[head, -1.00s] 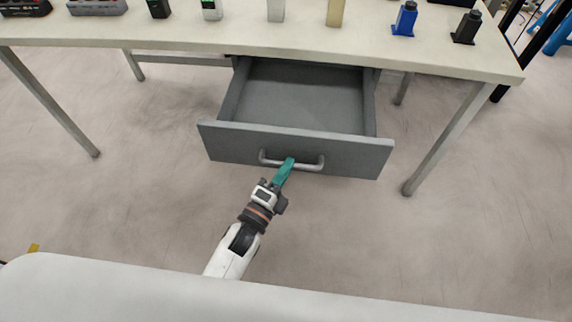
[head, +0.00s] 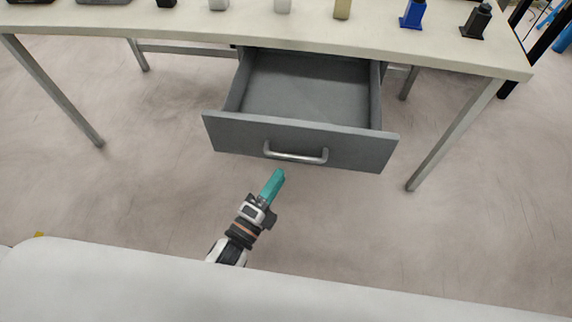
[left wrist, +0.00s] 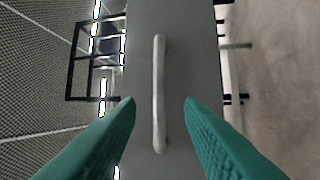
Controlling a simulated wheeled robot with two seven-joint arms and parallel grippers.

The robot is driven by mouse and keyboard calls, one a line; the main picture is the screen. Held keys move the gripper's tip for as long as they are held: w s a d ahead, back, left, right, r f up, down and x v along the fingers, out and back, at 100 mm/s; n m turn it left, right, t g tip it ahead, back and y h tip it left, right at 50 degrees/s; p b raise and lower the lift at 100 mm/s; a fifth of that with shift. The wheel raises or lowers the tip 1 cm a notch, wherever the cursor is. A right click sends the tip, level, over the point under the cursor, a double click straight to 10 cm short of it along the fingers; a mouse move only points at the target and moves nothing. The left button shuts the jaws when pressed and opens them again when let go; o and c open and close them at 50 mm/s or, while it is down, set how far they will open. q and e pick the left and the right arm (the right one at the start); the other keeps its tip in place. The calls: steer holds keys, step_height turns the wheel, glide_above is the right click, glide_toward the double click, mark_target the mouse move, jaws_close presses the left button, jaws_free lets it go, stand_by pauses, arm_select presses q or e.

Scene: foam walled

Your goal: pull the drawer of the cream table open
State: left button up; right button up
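The cream table (head: 200,30) spans the top of the head view. Its grey drawer (head: 225,134) is pulled well out, and its empty inside shows. A light metal bar handle (head: 296,157) sits on the drawer front. My left gripper (head: 279,174) has teal fingers and is just in front of and below the handle, apart from it. In the left wrist view the handle (left wrist: 159,95) stands between and beyond the two spread fingers (left wrist: 160,103), touching neither. The left gripper is open and empty. My right gripper is not in view.
Several small items stand on the tabletop, among them a blue bottle (head: 413,14) and a black bottle (head: 476,21). Table legs stand at left (head: 60,95) and right (head: 455,135). The floor around the drawer is clear.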

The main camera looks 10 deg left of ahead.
arm_select(q)
steer(key=v, duration=0.6)
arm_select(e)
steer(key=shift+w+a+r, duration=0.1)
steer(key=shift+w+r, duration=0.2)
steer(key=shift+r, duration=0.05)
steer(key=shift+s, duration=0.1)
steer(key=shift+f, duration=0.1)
